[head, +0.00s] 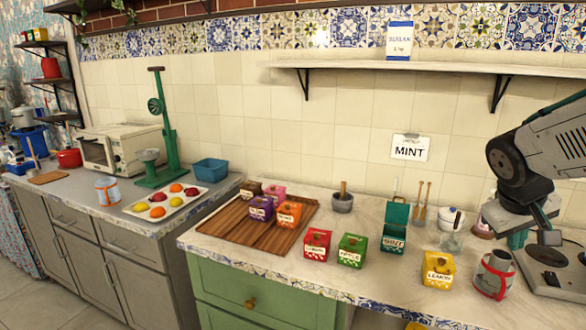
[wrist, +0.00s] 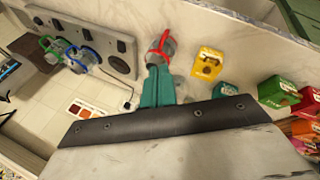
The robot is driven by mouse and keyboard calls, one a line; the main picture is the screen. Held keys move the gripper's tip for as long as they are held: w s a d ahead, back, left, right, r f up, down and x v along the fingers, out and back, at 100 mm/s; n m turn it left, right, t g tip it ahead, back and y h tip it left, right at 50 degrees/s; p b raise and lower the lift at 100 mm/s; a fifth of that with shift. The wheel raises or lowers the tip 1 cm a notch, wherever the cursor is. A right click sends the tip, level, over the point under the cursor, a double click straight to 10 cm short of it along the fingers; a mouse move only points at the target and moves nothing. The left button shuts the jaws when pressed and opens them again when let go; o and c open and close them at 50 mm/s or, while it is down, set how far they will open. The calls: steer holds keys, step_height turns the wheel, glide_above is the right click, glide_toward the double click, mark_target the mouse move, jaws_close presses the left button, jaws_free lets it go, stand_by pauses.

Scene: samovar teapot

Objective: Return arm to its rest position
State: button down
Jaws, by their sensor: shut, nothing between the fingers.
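My arm (head: 540,150) reaches in from the right edge of the head view, bent over the right end of the counter. My gripper, with teal fingers (wrist: 156,72), is shut and empty in the wrist view. Its tips point towards a grey cup with a red band (wrist: 160,50); I cannot tell the exact gap. In the head view the cup (head: 494,278) stands upright near the counter's front edge, and the gripper is mostly hidden behind my arm.
A yellow box (head: 438,271) stands left of the cup. A teal box with a raised lid (head: 394,238), green (head: 351,251) and red (head: 317,244) boxes are farther left. A glass jar (head: 451,240) stands behind. A shelf (head: 430,68) hangs above.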

steer(key=s+a+g+y, duration=0.1)
steer(key=s+a+y, duration=0.4)
steer(key=s+a, duration=1.1)
steer(key=shift+s+a+f, duration=0.25)
steer(key=shift+s+f, duration=0.1)
steer(key=shift+s, duration=0.6)
